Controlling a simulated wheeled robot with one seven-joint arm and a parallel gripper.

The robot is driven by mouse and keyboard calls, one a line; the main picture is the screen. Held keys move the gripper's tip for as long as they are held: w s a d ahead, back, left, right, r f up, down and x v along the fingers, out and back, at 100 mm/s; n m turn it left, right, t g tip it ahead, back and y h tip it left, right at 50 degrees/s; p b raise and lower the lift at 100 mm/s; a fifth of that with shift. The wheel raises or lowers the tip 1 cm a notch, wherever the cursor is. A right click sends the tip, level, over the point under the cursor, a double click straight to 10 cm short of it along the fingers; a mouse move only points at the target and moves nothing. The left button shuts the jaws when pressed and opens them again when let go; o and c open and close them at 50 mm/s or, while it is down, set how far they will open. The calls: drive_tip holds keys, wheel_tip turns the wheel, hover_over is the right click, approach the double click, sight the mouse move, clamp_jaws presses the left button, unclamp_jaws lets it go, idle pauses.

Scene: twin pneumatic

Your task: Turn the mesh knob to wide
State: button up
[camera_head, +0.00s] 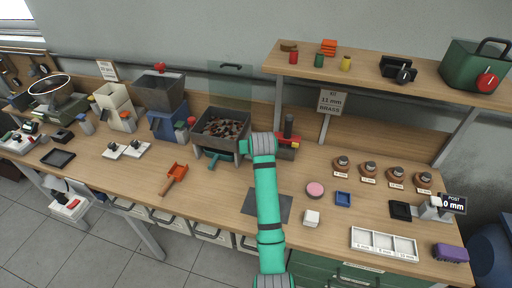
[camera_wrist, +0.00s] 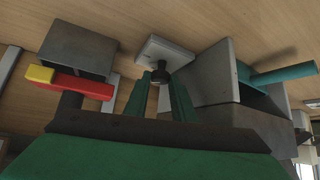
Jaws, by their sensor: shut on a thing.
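The black knob (camera_wrist: 160,74), which I take to be the mesh knob, is on a pale grey square plate (camera_wrist: 176,55) in the wrist view. My gripper (camera_wrist: 160,88) has its two green fingers around the knob, one on each side, and is shut on it. The knob's pointer and any mesh labels cannot be made out. In the head view the knob and my fingertips are hidden behind my teal arm. The dark hopper (camera_head: 211,148) of brown lumps stands just left of my arm.
A red and yellow lever (camera_wrist: 68,83) on a grey block is close left of my fingers in the wrist view. A teal handle (camera_wrist: 284,74) sticks out at right. In the head view an orange scoop (camera_head: 175,174) and a pink disc (camera_head: 315,189) lie on the bench.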

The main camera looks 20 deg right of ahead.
drive_tip(key=shift+r, duration=0.1)
drive_tip(key=o, duration=1)
drive_tip(key=v, duration=1)
drive_tip(key=shift+s+r, duration=0.2)
drive_tip(key=shift+s, duration=0.05)
